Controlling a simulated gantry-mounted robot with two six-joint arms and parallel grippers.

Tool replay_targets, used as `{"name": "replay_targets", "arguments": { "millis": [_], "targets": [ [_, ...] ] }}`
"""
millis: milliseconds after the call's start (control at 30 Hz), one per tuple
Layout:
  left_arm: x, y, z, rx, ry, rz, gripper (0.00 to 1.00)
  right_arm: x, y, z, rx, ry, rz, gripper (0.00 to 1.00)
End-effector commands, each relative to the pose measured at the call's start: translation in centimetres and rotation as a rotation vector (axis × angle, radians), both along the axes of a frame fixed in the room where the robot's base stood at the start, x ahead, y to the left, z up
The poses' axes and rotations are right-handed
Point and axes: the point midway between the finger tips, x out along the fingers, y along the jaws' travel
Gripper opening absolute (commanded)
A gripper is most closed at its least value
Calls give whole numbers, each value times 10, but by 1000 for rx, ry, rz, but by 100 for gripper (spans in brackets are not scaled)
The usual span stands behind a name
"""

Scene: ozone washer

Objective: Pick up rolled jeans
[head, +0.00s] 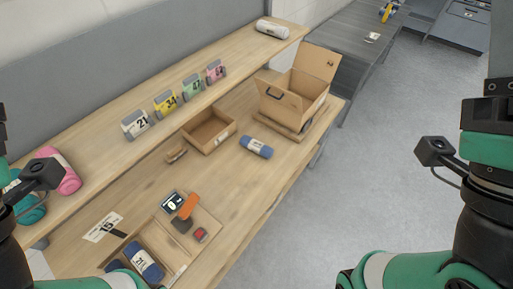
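A rolled pair of blue jeans (256,146) with a white paper band lies on the wooden table, between the small open box and the large cardboard box. A second blue roll (148,262) with a white band marked 21 lies in a tray at the near end of the table. Parts of my arms show at the left and right edges of the head view, both away from the rolls. The fingers of both grippers are out of view.
A small open box (226,141) and a large open cardboard box (315,93) stand on the table. Numbered cards (136,124) line the raised shelf, with a white roll (272,29) and a pink roll (64,168). Several small devices lie around a red button (200,235). The floor at right is clear.

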Motion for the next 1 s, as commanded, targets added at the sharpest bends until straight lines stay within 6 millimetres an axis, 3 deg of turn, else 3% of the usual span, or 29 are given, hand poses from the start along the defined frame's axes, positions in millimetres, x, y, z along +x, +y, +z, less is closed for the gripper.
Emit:
{"name": "replay_targets", "arguments": {
  "millis": [400,700,1000],
  "targets": [
    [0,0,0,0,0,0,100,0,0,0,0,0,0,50],
    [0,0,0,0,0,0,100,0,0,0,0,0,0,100],
    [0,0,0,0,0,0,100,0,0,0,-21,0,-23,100]
  ]
}}
